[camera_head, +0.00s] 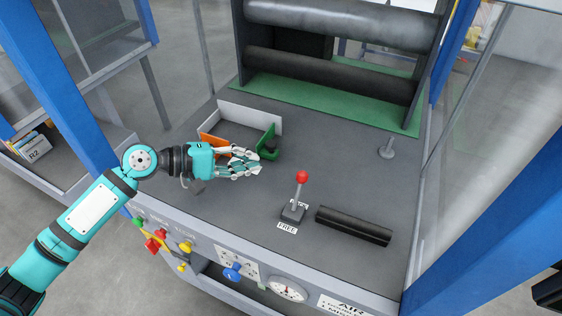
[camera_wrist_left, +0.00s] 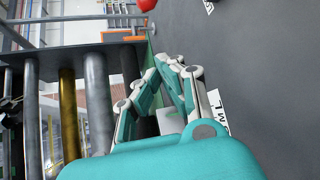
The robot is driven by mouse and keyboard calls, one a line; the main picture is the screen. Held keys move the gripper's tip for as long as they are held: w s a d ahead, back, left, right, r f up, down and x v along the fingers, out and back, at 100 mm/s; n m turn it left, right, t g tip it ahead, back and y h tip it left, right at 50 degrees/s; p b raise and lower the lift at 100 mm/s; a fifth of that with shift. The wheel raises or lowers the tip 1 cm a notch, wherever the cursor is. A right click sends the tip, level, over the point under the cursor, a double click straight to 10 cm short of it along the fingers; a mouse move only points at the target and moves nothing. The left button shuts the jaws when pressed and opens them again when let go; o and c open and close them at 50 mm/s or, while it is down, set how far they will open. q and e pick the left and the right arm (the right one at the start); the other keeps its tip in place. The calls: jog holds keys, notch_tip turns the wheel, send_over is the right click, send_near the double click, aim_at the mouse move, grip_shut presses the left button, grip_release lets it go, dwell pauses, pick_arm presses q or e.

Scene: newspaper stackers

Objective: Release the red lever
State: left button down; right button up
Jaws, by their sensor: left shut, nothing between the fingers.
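The red lever, a red ball knob (camera_head: 302,177) on a thin metal stem, rises from a dark base (camera_head: 293,212) on the grey table, nearly upright. A label reading "FREE" (camera_head: 287,228) lies in front of the base, and another label behind it is partly hidden. My left gripper (camera_head: 258,165) is to the left of the lever, clearly apart from it, shut and empty. In the left wrist view the gripper's fingers (camera_wrist_left: 172,64) come together, and a red ball (camera_wrist_left: 147,4) is cut off at the top edge.
A black bar (camera_head: 353,226) lies right of the lever. A white-walled holder (camera_head: 250,116) with orange and green parts stands behind my left gripper. Large rollers (camera_head: 330,75) are at the back. Coloured knobs and a gauge (camera_head: 288,289) line the front panel. A metal post (camera_head: 387,148) stands at right.

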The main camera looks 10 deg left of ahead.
aim_at(298, 192)
pick_arm(q)
jog(key=p+x, duration=0.1)
jog(key=x, duration=0.8)
jog(key=shift+w+r, duration=0.1)
jog(key=shift+w, duration=0.05)
jog(key=shift+s+d+r+p, duration=0.3)
jog(key=shift+s+p, duration=0.15)
jog(key=shift+s, duration=0.15)
jog(key=shift+s+d+r+p, duration=0.15)
jog(key=shift+s+d+p, duration=0.1)
jog(key=shift+s+p, duration=0.25)
jog(key=shift+s+r, duration=0.15)
jog(key=shift+s, duration=0.5)
jog(key=shift+d, duration=0.15)
jog(key=shift+d, duration=0.1)
